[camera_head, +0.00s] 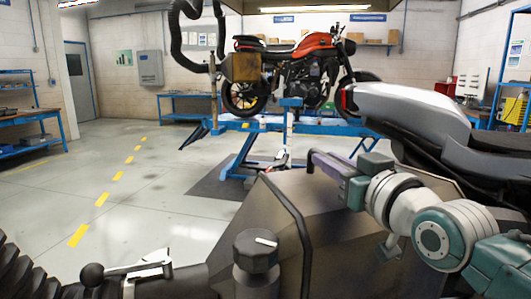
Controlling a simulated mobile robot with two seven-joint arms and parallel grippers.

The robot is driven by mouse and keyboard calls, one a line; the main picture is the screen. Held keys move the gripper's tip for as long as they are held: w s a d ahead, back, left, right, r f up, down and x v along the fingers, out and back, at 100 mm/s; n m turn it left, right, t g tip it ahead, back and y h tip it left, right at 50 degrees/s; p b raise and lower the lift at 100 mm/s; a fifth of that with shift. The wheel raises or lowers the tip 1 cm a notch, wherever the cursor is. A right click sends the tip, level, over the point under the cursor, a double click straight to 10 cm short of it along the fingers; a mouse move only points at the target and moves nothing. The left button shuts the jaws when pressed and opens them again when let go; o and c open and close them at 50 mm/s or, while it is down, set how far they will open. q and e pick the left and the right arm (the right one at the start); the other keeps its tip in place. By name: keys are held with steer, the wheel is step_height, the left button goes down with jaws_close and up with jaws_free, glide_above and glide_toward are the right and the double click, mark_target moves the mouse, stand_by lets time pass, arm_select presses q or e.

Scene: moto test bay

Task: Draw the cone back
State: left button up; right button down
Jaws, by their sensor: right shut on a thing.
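My right gripper (364,177) comes in from the right. Its two dark fingers are closed on a purple-grey bar (328,164) above the top of a large dark box. I cannot tell whether the bar is fixed to the box or what its hidden end joins. No part is clearly recognisable as the cone. At bottom left, a black corrugated hose (22,272) is cut off by the frame edge. Beside it are a lever with a black ball end (92,273) and a dark pipe (190,283). My left gripper is not in view.
The dark box (260,205) has a black rail (303,235) and a faceted knob (257,249) in front. A grey-and-black motorcycle body (425,115) stands close at right. Behind, an orange motorcycle (315,45) stands on a blue lift (262,124). Floor at left (75,185) is clear.

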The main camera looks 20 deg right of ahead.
mark_target(365, 216)
steer(key=shift+a+r, duration=0.1)
steer(key=shift+a, duration=0.2)
steer(key=c, duration=0.8)
jaws_free()
steer(key=shift+s, duration=0.1)
steer(key=shift+s, duration=0.3)
steer(key=s, duration=0.9)
